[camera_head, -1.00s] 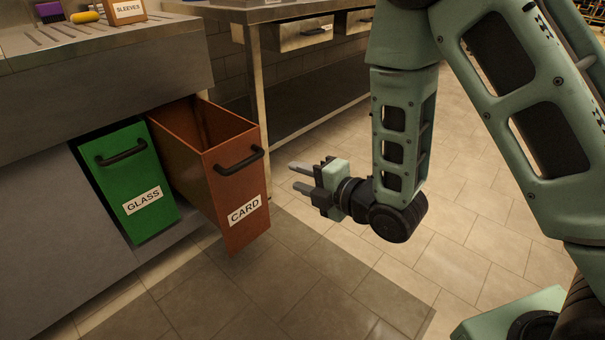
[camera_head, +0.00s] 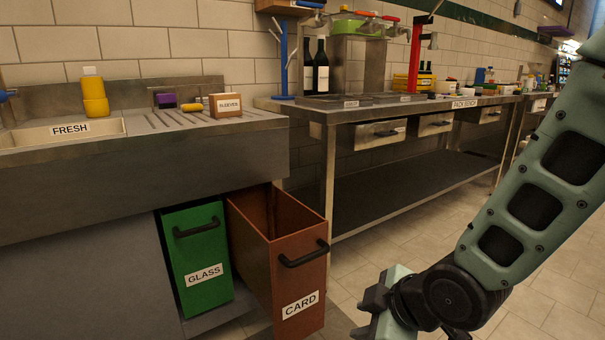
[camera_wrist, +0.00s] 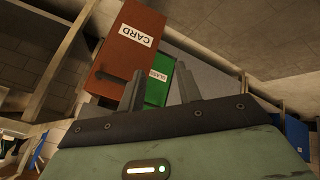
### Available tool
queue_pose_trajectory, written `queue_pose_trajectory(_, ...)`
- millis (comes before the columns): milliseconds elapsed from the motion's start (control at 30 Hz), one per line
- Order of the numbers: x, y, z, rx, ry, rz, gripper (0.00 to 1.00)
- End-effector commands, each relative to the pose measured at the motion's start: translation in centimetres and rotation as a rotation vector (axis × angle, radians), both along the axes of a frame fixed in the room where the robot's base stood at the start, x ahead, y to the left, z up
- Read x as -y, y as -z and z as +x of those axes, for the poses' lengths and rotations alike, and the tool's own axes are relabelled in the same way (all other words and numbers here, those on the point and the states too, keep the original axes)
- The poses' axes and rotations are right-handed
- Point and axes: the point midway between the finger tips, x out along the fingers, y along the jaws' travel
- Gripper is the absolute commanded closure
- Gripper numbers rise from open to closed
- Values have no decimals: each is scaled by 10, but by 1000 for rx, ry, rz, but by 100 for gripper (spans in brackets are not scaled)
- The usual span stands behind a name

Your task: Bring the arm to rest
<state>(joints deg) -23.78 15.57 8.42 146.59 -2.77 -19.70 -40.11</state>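My gripper (camera_head: 372,312) is at the lower middle right of the head view, to the right of the brown CARD bin (camera_head: 299,268); its fingertips are hard to make out there. In the wrist view my gripper (camera_wrist: 160,88) has its two fingers apart with nothing held between them. The CARD bin (camera_wrist: 127,50) and the green GLASS bin (camera_wrist: 158,82) lie beyond the fingers. My arm comes down from the right edge of the head view.
The CARD bin is pulled out from under the sink counter (camera_head: 140,180), beside the GLASS bin (camera_head: 198,258). A steel bench (camera_head: 420,110) with drawers and a lower shelf stands behind. A yellow bottle (camera_head: 94,95) and a SLEEVES box (camera_head: 226,105) are on the counter. Tiled floor is open at right.

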Motion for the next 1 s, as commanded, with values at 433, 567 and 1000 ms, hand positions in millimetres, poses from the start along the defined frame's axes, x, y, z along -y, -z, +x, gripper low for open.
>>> queue_pose_trajectory(433, 26, -45, -137, -561, 472, -104, 66)
queue_pose_trajectory(567, 37, -57, -170, -646, 586, -161, 66)
queue_pose_trajectory(1000, 38, -169, -169, -651, 587, -163, 66)
